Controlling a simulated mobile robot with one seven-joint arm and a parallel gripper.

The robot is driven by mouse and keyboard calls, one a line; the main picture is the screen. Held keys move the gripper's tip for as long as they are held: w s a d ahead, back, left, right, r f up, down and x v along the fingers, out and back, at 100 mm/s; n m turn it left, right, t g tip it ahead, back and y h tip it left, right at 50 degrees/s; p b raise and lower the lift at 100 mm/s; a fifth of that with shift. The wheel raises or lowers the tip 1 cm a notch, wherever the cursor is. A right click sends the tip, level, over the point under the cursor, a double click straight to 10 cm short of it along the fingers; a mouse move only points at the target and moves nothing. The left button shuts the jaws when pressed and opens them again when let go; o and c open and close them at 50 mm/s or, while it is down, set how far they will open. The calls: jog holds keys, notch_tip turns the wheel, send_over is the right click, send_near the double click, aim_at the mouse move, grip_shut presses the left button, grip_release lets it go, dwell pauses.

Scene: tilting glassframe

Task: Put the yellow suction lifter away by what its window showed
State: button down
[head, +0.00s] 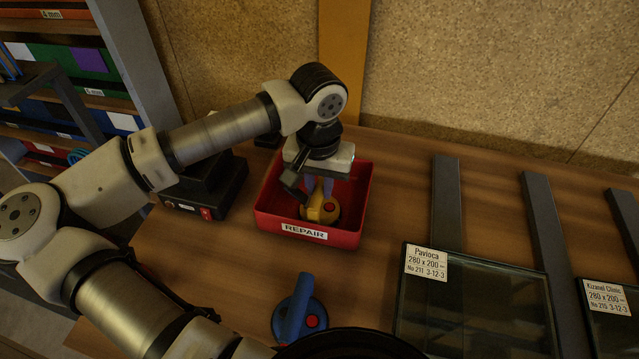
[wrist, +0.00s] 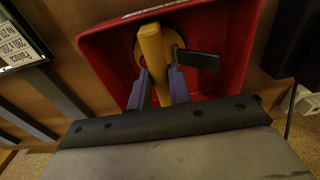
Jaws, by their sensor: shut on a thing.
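The yellow suction lifter (head: 319,211) is inside the red bin labelled REPAIR (head: 306,231) on the bench. My gripper (head: 318,188) reaches down into the bin and is shut on the lifter's handle. In the wrist view my gripper's purple fingers (wrist: 160,88) sit on both sides of the yellow handle (wrist: 153,55). Whether the lifter's base touches the bin floor I cannot tell. The lifter's window cannot be read here.
A blue suction lifter (head: 299,312) with a red spot stands on the bench in front of the bin. Framed glass panes (head: 470,305) with labels lie at the right on dark bars (head: 545,220). A black device (head: 207,188) stands left of the bin. A shelf rack is at the far left.

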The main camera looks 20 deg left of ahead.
jog(key=shift+f, duration=0.3)
jog(key=shift+f, duration=0.15)
jog(key=c, duration=1.3)
grip_release()
notch_tip(320, 180, up, 12)
jog(key=b, duration=0.1)
jog(key=shift+s+b, duration=0.3)
jog(key=shift+b, duration=0.1)
